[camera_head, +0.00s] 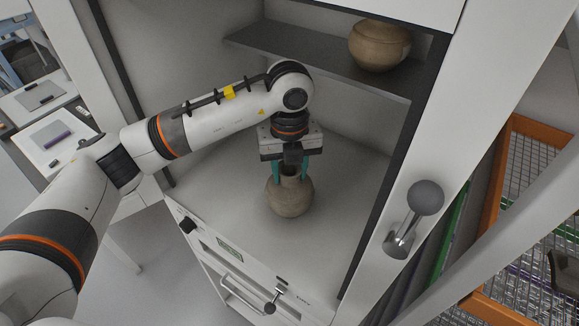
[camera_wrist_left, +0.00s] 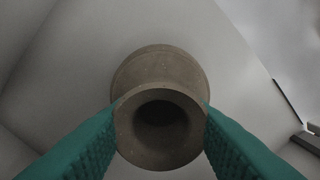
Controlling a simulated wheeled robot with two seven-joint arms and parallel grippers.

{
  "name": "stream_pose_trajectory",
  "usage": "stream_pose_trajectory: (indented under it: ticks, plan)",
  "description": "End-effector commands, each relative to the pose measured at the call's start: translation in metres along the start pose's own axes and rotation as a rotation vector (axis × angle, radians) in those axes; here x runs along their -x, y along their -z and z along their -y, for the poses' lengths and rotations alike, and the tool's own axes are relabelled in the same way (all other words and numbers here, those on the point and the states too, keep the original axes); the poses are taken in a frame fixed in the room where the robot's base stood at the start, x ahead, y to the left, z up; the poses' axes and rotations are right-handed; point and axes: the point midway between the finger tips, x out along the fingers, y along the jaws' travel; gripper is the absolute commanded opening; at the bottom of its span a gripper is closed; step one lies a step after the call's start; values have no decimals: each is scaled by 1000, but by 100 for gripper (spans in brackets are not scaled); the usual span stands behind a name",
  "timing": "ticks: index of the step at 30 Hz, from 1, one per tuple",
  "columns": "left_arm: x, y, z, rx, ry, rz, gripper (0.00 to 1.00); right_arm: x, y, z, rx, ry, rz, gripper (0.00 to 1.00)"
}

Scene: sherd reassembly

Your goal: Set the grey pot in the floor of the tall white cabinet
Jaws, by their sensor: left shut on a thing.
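The grey pot (camera_head: 290,197) is a round, narrow-necked jar, upright inside the tall white cabinet (camera_head: 225,225), over its floor. I cannot tell whether its base touches the floor. My left gripper (camera_head: 290,176) points down with its green fingers shut on the pot's neck. In the left wrist view the pot's open mouth (camera_wrist_left: 160,128) sits between the two fingers, with its body behind. My right gripper is not in view.
A brown pot (camera_head: 378,45) stands on the dark shelf (camera_head: 300,55) above. The cabinet's right wall and open door with a knob handle (camera_head: 425,197) flank the space. Cabinet floor around the pot is clear. An orange-framed wire rack (camera_head: 490,215) stands at right.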

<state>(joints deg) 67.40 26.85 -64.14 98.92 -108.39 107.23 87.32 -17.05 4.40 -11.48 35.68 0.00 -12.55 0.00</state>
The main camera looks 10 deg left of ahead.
Motion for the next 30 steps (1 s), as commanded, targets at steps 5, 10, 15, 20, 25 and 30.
stream_pose_trajectory:
  ticks: [5, 10, 15, 20, 25, 30]
  plan:
    - [-1, 0, 0, 0, 0, 0, 64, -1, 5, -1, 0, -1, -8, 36]
    - [-1, 0, 0, 0, 0, 0, 64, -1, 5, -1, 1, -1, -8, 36]
    - [3, 0, 0, 0, 0, 0, 64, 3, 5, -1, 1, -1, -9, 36]
    - [20, 1, -1, -1, -4, -4, 64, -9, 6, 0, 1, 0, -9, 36]
    - [58, 1, -1, -1, -5, -6, 64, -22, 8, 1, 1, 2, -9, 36]
    - [93, 1, 0, 1, -2, -5, 64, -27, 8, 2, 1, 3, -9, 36]
